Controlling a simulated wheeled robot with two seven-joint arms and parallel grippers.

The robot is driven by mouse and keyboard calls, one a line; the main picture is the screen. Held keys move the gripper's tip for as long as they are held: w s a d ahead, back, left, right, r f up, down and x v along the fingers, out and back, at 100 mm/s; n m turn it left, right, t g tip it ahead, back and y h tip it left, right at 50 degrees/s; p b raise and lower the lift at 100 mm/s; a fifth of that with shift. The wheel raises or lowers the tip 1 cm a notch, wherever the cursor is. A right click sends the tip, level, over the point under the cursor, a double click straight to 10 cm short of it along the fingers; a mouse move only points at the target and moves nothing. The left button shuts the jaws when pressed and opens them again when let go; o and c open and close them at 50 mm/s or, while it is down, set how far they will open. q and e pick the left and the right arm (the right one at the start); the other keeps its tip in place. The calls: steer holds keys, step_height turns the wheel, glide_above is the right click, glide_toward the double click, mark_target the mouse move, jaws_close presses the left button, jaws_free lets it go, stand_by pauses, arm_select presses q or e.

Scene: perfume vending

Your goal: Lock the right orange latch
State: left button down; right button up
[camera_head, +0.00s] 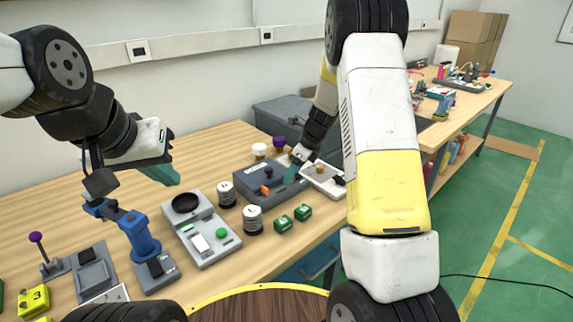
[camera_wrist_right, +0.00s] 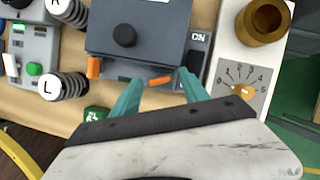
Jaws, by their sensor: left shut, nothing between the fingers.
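The grey box (camera_wrist_right: 140,32) with a dark round knob has two orange latches on its front edge. The left orange latch (camera_wrist_right: 93,68) stands upright in the right wrist view. The right orange latch (camera_wrist_right: 161,80) lies nearly sideways, slightly tilted. My right gripper (camera_wrist_right: 158,86) is open, its teal fingers on either side of the right latch; contact cannot be told. In the head view the grey box (camera_head: 255,177) shows one orange latch (camera_head: 265,190), and my right gripper (camera_head: 293,172) is at its right end. My left gripper (camera_head: 168,176) is shut and empty above the table.
A white tray with a dial (camera_wrist_right: 243,90) and a brown cup (camera_wrist_right: 263,20) adjoins the box on the right. A blue lever device (camera_head: 140,240) stands below my left gripper.

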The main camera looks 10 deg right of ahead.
steer(key=v, duration=0.7)
steer(key=shift+d+r, duration=0.2)
steer(key=shift+r, duration=0.15)
steer(key=shift+s, duration=0.15)
